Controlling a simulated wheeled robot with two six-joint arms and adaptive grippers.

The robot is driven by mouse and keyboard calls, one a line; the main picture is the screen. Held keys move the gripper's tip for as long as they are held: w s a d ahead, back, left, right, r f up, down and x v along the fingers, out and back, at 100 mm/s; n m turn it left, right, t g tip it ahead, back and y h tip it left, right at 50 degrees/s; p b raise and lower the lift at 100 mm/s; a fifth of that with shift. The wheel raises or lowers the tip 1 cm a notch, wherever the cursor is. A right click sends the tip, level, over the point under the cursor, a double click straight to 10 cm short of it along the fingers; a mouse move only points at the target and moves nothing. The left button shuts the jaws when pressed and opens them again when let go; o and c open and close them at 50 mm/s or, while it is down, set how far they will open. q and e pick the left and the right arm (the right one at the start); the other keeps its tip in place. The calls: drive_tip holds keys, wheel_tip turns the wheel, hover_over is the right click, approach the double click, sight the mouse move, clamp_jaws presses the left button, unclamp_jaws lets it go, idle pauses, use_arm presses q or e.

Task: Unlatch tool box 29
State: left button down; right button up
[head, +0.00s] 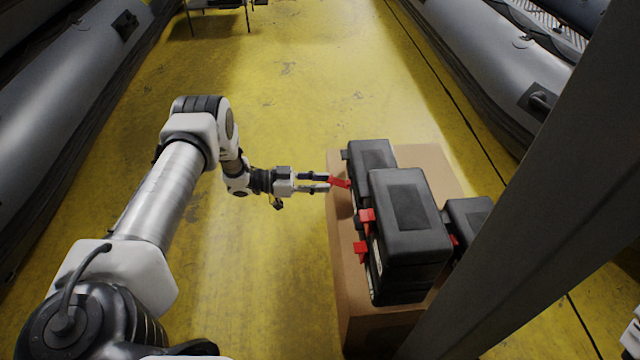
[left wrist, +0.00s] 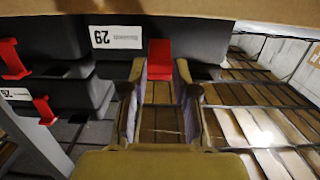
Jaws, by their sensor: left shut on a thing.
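Tool box 29 (head: 371,153) is a black case on a brown carton. Its white label with 29 (left wrist: 117,37) reads upside down in the left wrist view. My left gripper (head: 328,184) is at the box's left side, near its far end, shut on a red latch (head: 341,184). The latch sticks out toward the gripper, and it also shows between the fingers in the left wrist view (left wrist: 160,58). A second red latch (head: 360,252) is nearer along the same side. My right gripper does not show.
Another black tool box (head: 405,205), with its own red latch (head: 367,215), sits on box 29. A further black case (head: 470,215) is at right, partly behind a grey post (head: 530,190). The brown carton (head: 342,290) bears them. Yellow floor at left is clear, between grey inflatable boats.

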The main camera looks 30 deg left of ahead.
use_arm(q)
drive_tip(key=c, duration=0.9)
unclamp_jaws()
drive_tip(key=v, duration=1.2)
